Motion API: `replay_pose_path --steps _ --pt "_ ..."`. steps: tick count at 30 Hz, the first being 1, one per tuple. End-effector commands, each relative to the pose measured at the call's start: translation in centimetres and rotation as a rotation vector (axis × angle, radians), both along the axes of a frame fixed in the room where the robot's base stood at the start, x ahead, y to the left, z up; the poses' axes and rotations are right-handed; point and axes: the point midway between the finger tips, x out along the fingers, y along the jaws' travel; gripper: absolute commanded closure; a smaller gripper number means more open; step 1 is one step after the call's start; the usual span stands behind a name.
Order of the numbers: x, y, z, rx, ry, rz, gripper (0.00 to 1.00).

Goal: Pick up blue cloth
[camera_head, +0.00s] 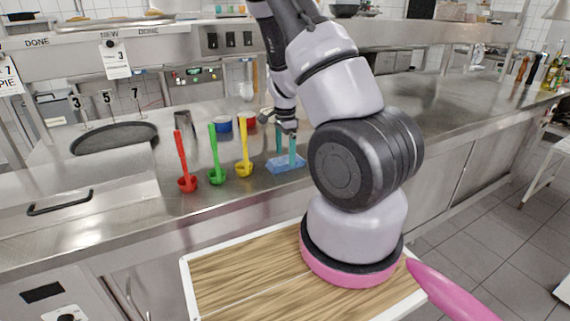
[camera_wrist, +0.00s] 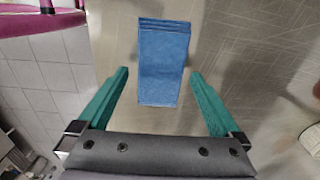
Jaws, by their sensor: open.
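The blue cloth (camera_head: 280,165) lies folded flat on the steel counter, right of the yellow ladle. It shows as a blue rectangle in the wrist view (camera_wrist: 163,62), lying ahead of and partly between my fingers. My gripper (camera_head: 286,146) points down over the cloth, with its teal fingers apart. In the wrist view my gripper (camera_wrist: 158,80) is open, with one finger on each side of the cloth's near end and nothing held. I cannot tell the exact height of the fingertips above the counter.
Red (camera_head: 187,182), green (camera_head: 216,174) and yellow (camera_head: 244,166) ladles stand left of the cloth. Behind them are a blue container (camera_head: 222,125) and a metal cup (camera_head: 184,122). A dark round pan (camera_head: 115,137) is at left. The counter to the right is largely clear.

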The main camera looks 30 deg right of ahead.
Motion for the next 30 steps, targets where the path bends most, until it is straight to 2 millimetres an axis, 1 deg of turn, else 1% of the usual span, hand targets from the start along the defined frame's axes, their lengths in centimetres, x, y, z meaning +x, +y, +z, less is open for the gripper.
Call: replay_pose_path --steps 1,4,12,14,15,18,19,20,26,29,30 --pt "0.0 0.0 -0.8 0.001 0.003 -0.001 0.00" --pt "0.0 0.0 -1.7 0.000 0.001 -0.001 0.00" --pt "0.0 0.0 -2.0 0.000 -0.001 0.000 0.00" --pt "0.0 0.0 -2.0 0.000 -0.001 0.000 0.23" --pt "0.0 0.0 -2.0 0.000 -0.001 0.000 0.38" --pt "0.0 0.0 -2.0 0.000 -0.001 0.000 0.73" --pt "0.0 0.0 -2.0 0.000 -0.001 0.000 0.73" --pt "0.0 0.0 -2.0 0.000 -0.001 0.000 0.82" --pt "0.1 0.0 -1.7 0.000 -0.002 0.001 0.82" --pt "0.1 0.1 -0.7 0.000 -0.004 0.003 0.82" --pt "0.1 0.1 0.0 0.000 -0.004 0.004 0.82"
